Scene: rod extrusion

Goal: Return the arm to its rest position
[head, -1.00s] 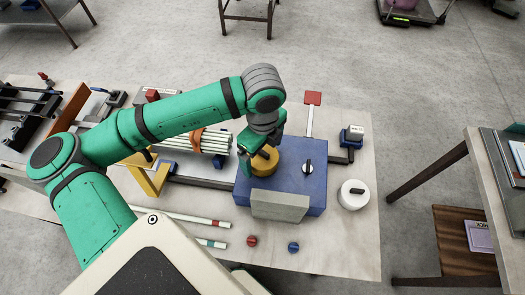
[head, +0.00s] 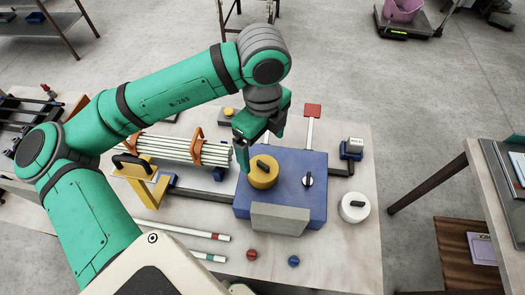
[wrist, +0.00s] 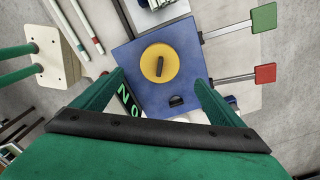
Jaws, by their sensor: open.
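My green arm reaches over the table from the left in the head view. My gripper (head: 261,148) is open and empty, above the blue machine block (head: 292,207). The yellow round cap (head: 263,175) with a black handle sits on top of the block, below and apart from the fingers. In the wrist view the yellow cap (wrist: 160,62) shows between the two spread fingers, on the blue block (wrist: 191,33).
A bundle of white rods (head: 170,147) lies in orange holders at left. Red (head: 252,255) and blue (head: 293,261) knobs lie in front. A red square paddle (head: 312,110) stands behind. A side table (head: 480,200) is at right.

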